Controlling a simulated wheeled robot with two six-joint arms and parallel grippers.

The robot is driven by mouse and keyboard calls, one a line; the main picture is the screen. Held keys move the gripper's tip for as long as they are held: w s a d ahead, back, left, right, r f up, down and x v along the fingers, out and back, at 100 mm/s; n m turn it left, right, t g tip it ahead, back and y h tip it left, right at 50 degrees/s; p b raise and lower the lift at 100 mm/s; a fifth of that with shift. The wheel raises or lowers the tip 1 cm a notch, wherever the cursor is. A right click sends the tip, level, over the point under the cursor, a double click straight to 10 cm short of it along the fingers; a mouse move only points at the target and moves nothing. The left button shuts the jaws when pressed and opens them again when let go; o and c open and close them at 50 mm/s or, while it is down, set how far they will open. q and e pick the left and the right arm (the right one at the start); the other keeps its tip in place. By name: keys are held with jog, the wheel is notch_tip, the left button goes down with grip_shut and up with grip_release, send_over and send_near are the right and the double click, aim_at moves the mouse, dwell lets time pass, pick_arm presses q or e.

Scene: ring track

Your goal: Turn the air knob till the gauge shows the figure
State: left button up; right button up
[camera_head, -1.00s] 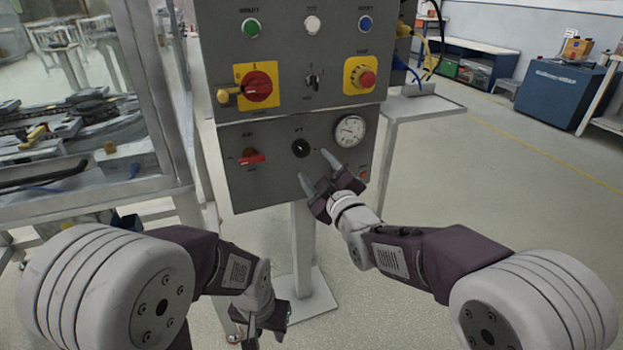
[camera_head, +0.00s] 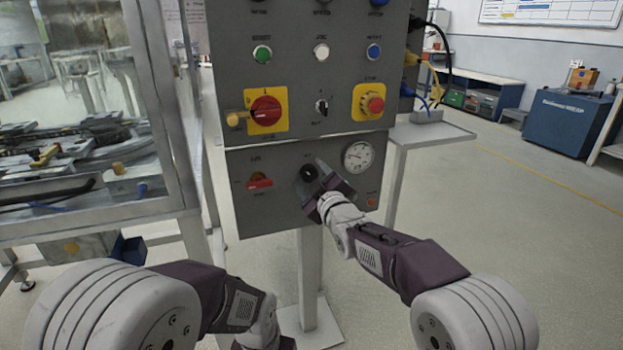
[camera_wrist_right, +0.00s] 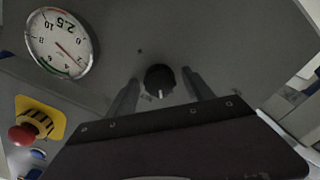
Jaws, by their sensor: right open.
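The black air knob (camera_head: 308,173) is on the lower grey panel, left of the round white gauge (camera_head: 358,157). My right gripper (camera_head: 312,177) is at the knob and partly covers it. In the right wrist view the open fingers (camera_wrist_right: 160,76) stand on either side of the knob (camera_wrist_right: 160,82), with gaps between; its white mark points down the picture. The gauge (camera_wrist_right: 59,43) appears upside down there, with a figure that looks like 2.5 and a thin needle pointing to the picture's lower right. My left gripper is mostly cut off at the bottom edge of the head view.
A red-handled switch (camera_head: 260,182) is left of the knob. Above are a red rotary switch (camera_head: 266,110) and a red stop button (camera_head: 374,104), also near the gripper's side in the wrist view (camera_wrist_right: 22,135). A glazed metal frame (camera_head: 165,110) stands at left.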

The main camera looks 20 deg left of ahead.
grip_shut()
jog(key=shift+m, duration=0.4)
jog(key=m+p, duration=0.1)
jog(key=m, duration=0.2)
jog(key=shift+m, duration=0.4)
jog(key=m+p, duration=0.1)
jog(key=m, duration=0.4)
jog(key=shift+m, duration=0.3)
jog(key=m+p, duration=0.1)
jog(key=m, duration=0.4)
jog(key=shift+p, duration=0.3)
jog(key=m, duration=0.4)
jog(key=shift+p, duration=0.35)
jog(key=shift+m, duration=0.5)
